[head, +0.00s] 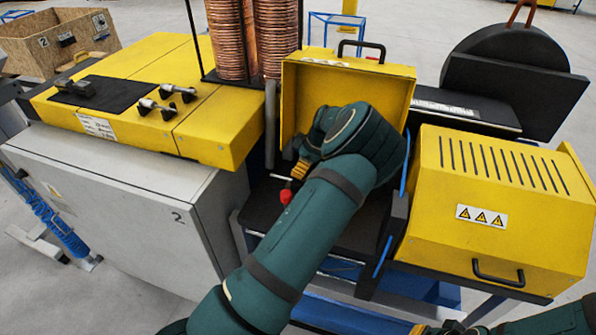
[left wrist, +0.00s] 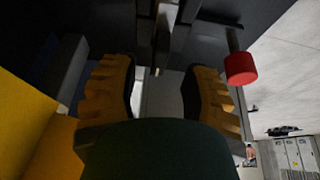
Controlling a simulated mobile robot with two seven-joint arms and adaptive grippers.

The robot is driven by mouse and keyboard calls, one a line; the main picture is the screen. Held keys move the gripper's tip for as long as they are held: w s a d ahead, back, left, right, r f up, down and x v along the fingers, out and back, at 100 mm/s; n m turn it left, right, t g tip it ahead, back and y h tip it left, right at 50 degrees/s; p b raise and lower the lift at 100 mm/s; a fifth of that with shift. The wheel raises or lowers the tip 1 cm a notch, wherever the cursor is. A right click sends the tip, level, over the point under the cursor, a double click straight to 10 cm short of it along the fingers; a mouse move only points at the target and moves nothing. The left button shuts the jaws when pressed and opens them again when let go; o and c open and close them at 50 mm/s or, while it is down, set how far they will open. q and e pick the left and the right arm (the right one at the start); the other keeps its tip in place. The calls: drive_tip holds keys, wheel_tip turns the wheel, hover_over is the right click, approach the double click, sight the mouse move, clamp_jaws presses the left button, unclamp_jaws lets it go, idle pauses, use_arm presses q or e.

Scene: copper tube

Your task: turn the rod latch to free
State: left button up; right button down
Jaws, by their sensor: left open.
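The latch's red knob (head: 286,195) sits on a short thin rod low at the front of the open yellow housing. In the left wrist view the red knob (left wrist: 241,69) is beside the right-hand finger, outside the jaws. My left gripper (head: 299,168) is at the latch, just above the knob, partly hidden by my wrist. In the left wrist view its two yellow fingers (left wrist: 160,92) are apart, with dark metal bars beyond the gap. Contact with the latch cannot be told. A small part of my right gripper (head: 424,329) shows at the bottom edge.
The yellow housing (head: 345,85) with its raised cover stands behind my left wrist. A vented yellow cover (head: 500,205) is to the right. A grey cabinet (head: 140,190) and a yellow machine top (head: 200,125) are to the left. Copper coils (head: 235,40) stand behind.

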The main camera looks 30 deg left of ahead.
use_arm(q)
drive_tip(key=shift+x, duration=1.5)
clamp_jaws()
